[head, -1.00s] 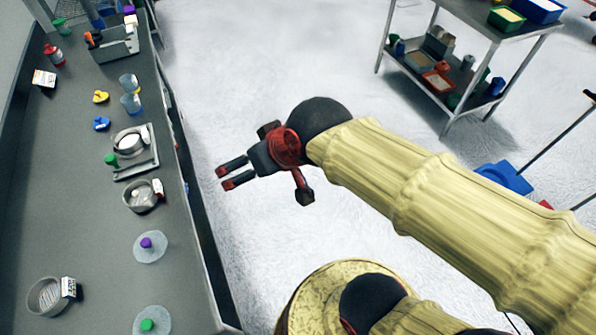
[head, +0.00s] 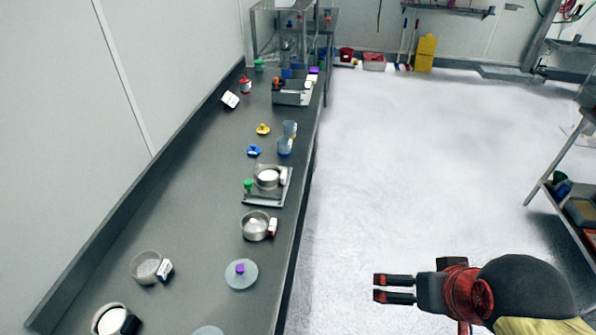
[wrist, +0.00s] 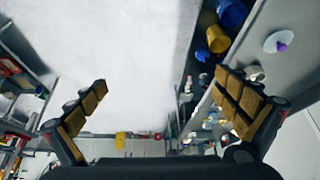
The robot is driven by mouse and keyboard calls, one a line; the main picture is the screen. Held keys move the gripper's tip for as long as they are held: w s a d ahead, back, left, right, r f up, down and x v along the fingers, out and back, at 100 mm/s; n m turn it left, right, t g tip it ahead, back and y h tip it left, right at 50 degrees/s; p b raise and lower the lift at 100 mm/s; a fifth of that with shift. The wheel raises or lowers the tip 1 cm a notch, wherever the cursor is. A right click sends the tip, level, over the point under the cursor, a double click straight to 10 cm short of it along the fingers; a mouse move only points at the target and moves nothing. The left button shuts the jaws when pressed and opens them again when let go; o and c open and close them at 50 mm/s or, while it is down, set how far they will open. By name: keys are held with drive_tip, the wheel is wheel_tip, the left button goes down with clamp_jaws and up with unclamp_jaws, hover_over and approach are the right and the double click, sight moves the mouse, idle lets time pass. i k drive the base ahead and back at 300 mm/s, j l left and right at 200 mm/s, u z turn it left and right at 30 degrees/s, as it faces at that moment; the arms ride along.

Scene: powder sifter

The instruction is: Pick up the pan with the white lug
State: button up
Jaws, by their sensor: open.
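Several round metal pans with block-like lugs stand along the grey counter in the head view. One pan (head: 267,179) sits on a scale-like tray (head: 262,200) and has a plain whitish lug. A second pan (head: 255,228) nearer me has a white lug with red marking. A third pan (head: 144,268) farther left has a white lug with dark marking. A fourth pan (head: 110,318) is at the bottom edge, its lug partly dark. I cannot tell for certain which lug is meant. My gripper (head: 378,288) is open and empty over the floor, right of the counter, apart from all pans.
The counter (head: 190,210) also holds a clear disc with a purple knob (head: 240,274), blue cups (head: 285,146), a yellow item (head: 263,129), a blue item (head: 254,150) and a caddy (head: 293,95). A shelf cart (head: 570,200) stands right. The floor between is clear.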

sight(268, 175)
drive_tip(key=i+l+u, duration=0.15)
drive_tip(key=i+u, duration=0.2)
drive_tip(key=i, duration=0.2)
drive_tip(key=i+l+u, duration=0.4)
drive_tip(key=i, duration=0.2)
drive_tip(key=i+l+u, duration=0.35)
drive_tip(key=i, duration=0.15)
